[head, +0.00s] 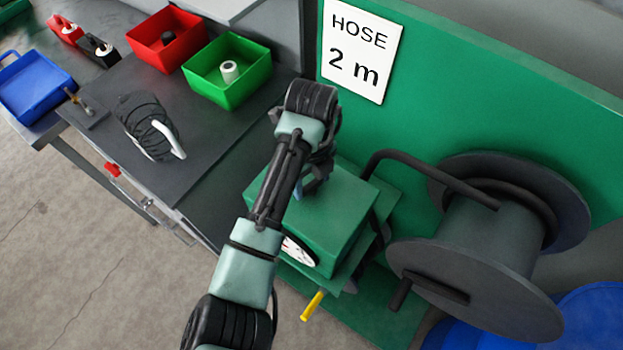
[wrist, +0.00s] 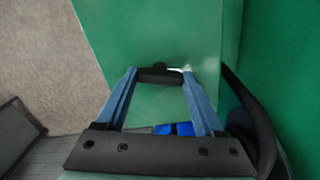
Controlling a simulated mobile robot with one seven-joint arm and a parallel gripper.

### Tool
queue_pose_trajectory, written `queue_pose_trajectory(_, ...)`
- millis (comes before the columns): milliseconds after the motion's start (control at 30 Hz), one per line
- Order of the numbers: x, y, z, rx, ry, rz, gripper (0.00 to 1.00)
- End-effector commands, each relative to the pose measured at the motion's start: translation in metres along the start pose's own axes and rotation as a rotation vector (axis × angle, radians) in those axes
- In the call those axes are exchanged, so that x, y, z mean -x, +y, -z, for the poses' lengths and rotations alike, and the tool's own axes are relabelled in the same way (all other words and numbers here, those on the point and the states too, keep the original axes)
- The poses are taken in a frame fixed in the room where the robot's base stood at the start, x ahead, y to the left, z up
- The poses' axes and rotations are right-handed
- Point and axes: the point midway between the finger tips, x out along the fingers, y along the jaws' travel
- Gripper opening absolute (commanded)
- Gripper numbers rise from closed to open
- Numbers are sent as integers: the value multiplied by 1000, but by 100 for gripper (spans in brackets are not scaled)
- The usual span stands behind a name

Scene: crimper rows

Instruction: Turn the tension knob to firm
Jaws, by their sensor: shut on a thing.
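The tension knob (wrist: 158,75) is a small black bar-shaped grip on the top face of the green box (wrist: 150,40). In the wrist view my gripper (wrist: 160,74) has its two blue fingers closed on the knob, one at each end. A small white mark shows beside the right fingertip; I cannot read a setting from it. In the head view the green box (head: 335,222) stands below my arm, which hides the knob and most of my gripper (head: 308,190).
A dial (head: 298,251) and a yellow handle (head: 312,306) are at the box's front. A large dark reel (head: 485,240) stands right, with a bent black bar (head: 430,170) near the box. A coiled hose (head: 147,125) and red (head: 165,45) and green bins (head: 228,85) are left.

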Motion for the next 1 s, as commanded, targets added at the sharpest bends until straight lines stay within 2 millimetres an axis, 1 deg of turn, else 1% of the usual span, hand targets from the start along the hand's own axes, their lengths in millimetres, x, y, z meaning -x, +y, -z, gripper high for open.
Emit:
queue_pose_trajectory(800, -2, -1, -1, -780, -4, 1, 14)
queue_pose_trajectory(1000, -4, 0, -2, -947, -7, -1, 14)
